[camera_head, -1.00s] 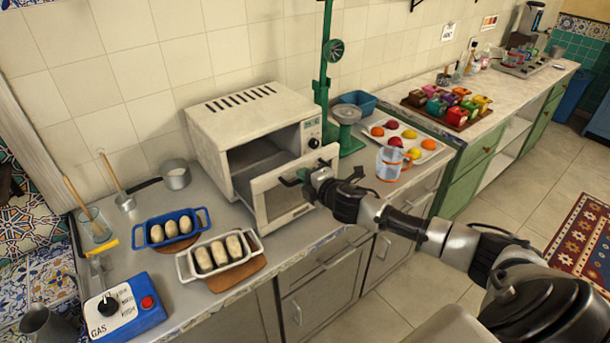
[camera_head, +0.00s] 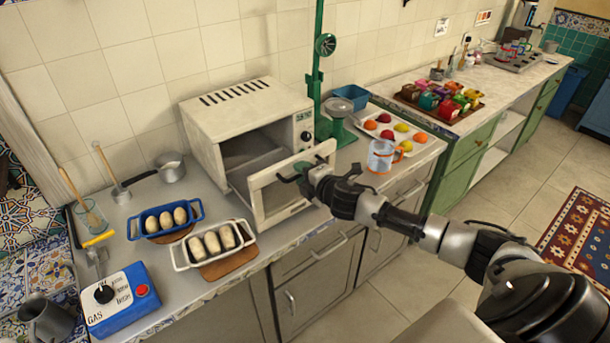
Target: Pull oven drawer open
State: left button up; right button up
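The white oven (camera_head: 228,108) stands on the grey counter against the tiled wall. My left gripper is out of view.
A white dish (camera_head: 235,259) and a blue dish (camera_head: 137,229), each with dough rolls, stand left of the door. A blue gas control box (camera_head: 142,310) is nearer. A clear measuring cup (camera_head: 380,158) and fruit tray (camera_head: 430,147) stand to the right.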

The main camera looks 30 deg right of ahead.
jog(key=b+v, duration=0.3)
jog(key=v, duration=0.7)
jog(key=shift+s, duration=0.4)
jog(key=shift+d, duration=0.15)
jog(key=s+d+f+m+g+h, duration=0.2)
jog(key=d+f+m, duration=0.15)
jog(key=f, duration=0.75)
jog(key=s+d+f+m+g+h, duration=0.1)
jog(key=s+d+f+m+g, duration=0.2)
jog(key=f, duration=0.7)
jog(key=s+a+f+m+g+b, duration=0.1)
jog(key=s+f+m+g, duration=0.4)
jog(key=f, duration=1.1)
jog(key=s+a+f+m+g, duration=0.1)
jog(key=s+a+f, duration=0.5)
jog(key=s, duration=0.5)
jog(key=s+a+f+m+g+y, duration=0.1)
jog(key=s+a+f+m+g, duration=0.1)
jog(key=s+a+f, duration=0.5)
jog(key=s+a+f+m+g+y, duration=0.1)
jog(key=s+a+f, duration=0.5)
jog(key=s, duration=0.8)
jog(key=shift+s+a+f+m+g+b, duration=0.2)
jog(key=shift+s+f+m+g+b, duration=0.1)
jog(key=shift+m, duration=0.25)
